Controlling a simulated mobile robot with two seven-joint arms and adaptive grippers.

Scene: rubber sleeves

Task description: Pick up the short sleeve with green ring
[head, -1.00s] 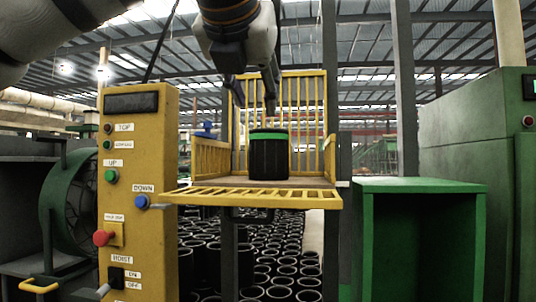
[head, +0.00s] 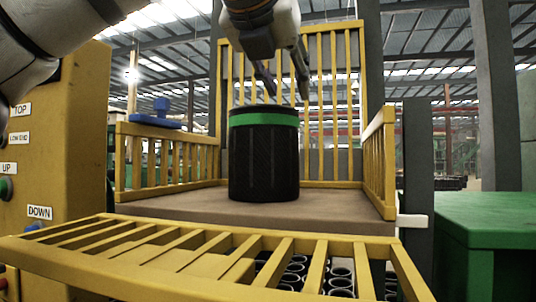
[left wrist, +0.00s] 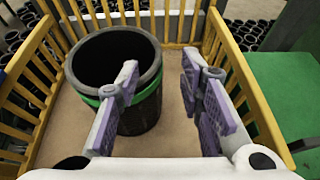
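The short sleeve (head: 264,165) is a black, open-topped cylinder with a green ring (head: 263,119) near its top. It stands upright on the brown platform (head: 190,208) of a yellow-railed hoist cage. My left gripper (head: 285,92) hangs over the sleeve's top, toward its right side. In the left wrist view the sleeve (left wrist: 144,112) is left of centre, and my left gripper (left wrist: 162,95) is open and empty. One finger overlaps the sleeve's right rim in the picture; the other is clear to the right. I cannot tell whether a finger touches the rim. My right gripper is not in view.
Yellow railings (head: 165,165) enclose the platform's sides and back, and a slatted yellow flap (head: 200,255) lies at the front. A yellow control panel (head: 60,130) stands left, a green box (head: 490,220) right. Many black sleeves (head: 340,280) lie below.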

